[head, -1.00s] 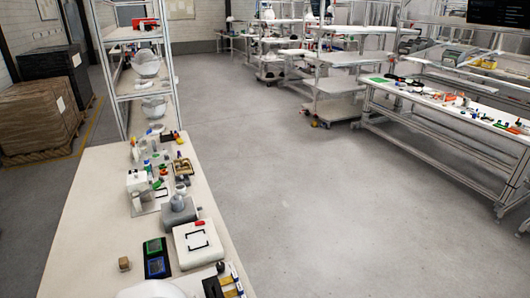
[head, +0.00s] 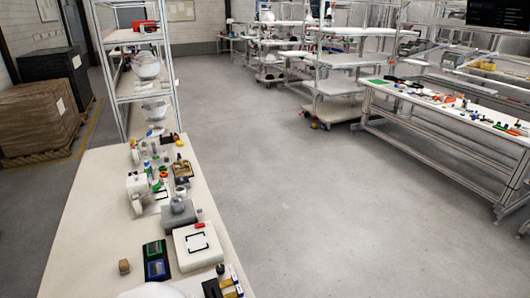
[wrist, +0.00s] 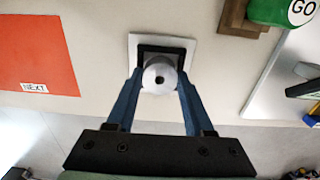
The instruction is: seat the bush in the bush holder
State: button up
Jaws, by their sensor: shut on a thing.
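My gripper (wrist: 158,86) shows in the wrist view, its two blue fingers closed on the sides of a pale grey round bush (wrist: 160,76). The bush is seen end-on, with a small dark hole in its middle. Behind it is a white square plate with a black square frame (wrist: 147,46), which looks like the bush holder. The bush covers the lower middle of this frame. I cannot tell whether the bush touches it or is above it. My gripper, the bush and the holder cannot be made out in the head view.
In the wrist view, an orange sheet marked NEXT (wrist: 40,50) lies left of the holder. A brown block (wrist: 240,18) and a green GO piece (wrist: 283,12) are at upper right, beside a white panel (wrist: 285,75). In the head view, a cluttered bench (head: 90,215) stands at left.

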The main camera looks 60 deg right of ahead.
jog(key=shift+f+b, duration=0.3)
jog(key=shift+f, duration=0.25)
dwell(0.4)
dwell(0.5)
jog(key=o, duration=1.2)
notch_tip(320, 180, up, 13)
